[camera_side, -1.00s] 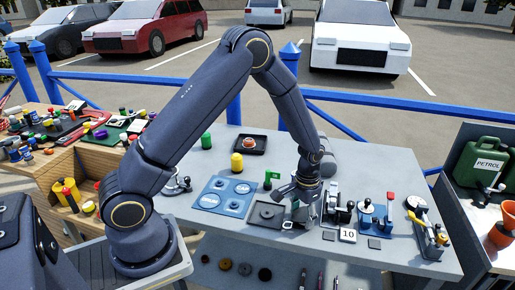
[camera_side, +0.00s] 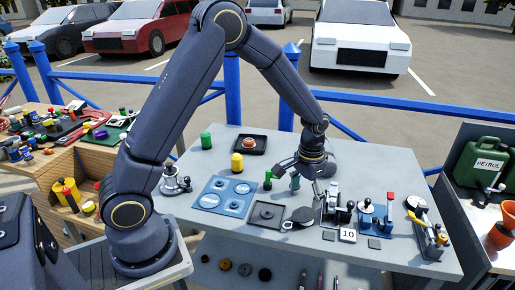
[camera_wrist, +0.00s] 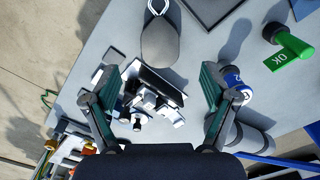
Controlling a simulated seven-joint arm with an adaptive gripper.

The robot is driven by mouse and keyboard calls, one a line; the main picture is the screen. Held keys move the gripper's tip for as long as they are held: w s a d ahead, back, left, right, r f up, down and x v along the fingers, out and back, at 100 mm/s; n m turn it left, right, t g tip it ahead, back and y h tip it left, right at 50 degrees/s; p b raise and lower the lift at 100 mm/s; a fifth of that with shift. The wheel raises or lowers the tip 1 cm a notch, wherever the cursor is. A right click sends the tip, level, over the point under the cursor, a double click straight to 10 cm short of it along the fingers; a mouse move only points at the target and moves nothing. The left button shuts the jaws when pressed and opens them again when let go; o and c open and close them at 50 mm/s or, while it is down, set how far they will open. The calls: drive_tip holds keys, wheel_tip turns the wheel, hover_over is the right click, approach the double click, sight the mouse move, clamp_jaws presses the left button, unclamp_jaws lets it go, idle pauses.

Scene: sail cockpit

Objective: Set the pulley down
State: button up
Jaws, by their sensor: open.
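The pulley (camera_side: 302,214), a dark rounded block with a silver shackle, lies on the grey table just right of the square dark tray (camera_side: 283,221). In the wrist view the pulley (camera_wrist: 160,42) is a grey rounded shape with its shackle at the top, and bare table shows between it and the tray (camera_wrist: 190,6). My gripper (camera_side: 287,179) is above the table, behind and above the pulley, in the side view. In the wrist view my gripper (camera_wrist: 158,76) has its two green-padded fingers wide apart, and the pulley lies beyond the fingertips, not held.
A blue panel (camera_side: 217,207) with round fittings is left of the tray. A green "OK" marker (camera_wrist: 293,46) stands near the gripper. Metal fittings (camera_side: 333,212) and a "10" card (camera_side: 348,235) are right of the pulley. The table's front strip is mostly clear.

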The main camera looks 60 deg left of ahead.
drive_tip(key=s+r+t, duration=0.2)
drive_tip(key=s+r, duration=0.4)
drive_tip(key=r, duration=0.3)
drive_tip(key=s+r+t, duration=0.1)
drive_tip(key=s+r, duration=0.5)
drive_tip(key=r, duration=0.4)
drive_tip(key=s+r+t, duration=0.1)
drive_tip(key=s+t, duration=0.1)
drive_tip(key=s, duration=0.6)
drive_tip(key=shift+s+r+t, duration=0.25)
drive_tip(key=shift+s+t, duration=0.05)
drive_tip(key=shift+s, duration=0.1)
